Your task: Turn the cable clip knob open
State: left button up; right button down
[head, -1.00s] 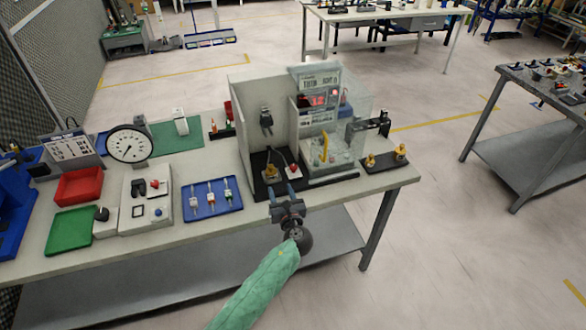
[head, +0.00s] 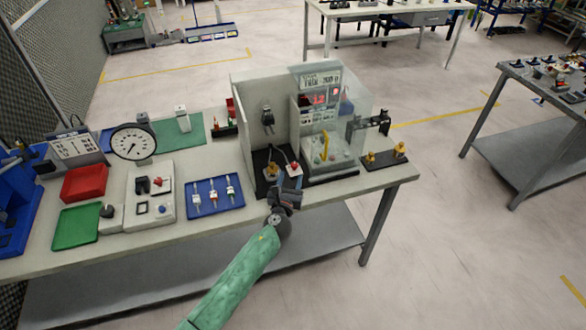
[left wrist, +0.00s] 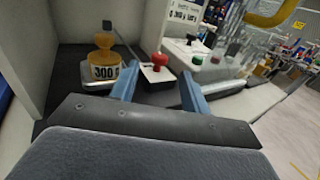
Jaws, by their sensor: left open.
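The knob (head: 294,167) is red and sits on a small white block on the black base plate, at the front of the walled bench fixture. In the left wrist view the red knob (left wrist: 160,60) stands ahead of the fingers, between their tips in the picture. A dark cable or arm runs to its block. My left gripper (head: 288,181) is open and empty, just in front of the knob; its blue fingers also show in the left wrist view (left wrist: 158,88). I see no contact. My right gripper is not in view.
A brass weight (left wrist: 104,62) marked 300 stands close left of the knob. A clear-walled box with a display (head: 320,98) stands to the right, and a pale wall (head: 248,115) rises behind. A blue tray (head: 215,203) lies left on the bench.

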aim_at(294, 167)
pick_arm(q)
jog(key=shift+w+d+p, duration=0.25)
jog(key=shift+w, duration=1)
jog(key=shift+w+d+p, duration=0.2)
jog(key=shift+w, duration=1.05)
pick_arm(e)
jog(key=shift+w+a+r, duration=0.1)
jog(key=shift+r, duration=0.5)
pick_arm(q)
jog(key=shift+c, duration=0.5)
jog(key=c, duration=0.9)
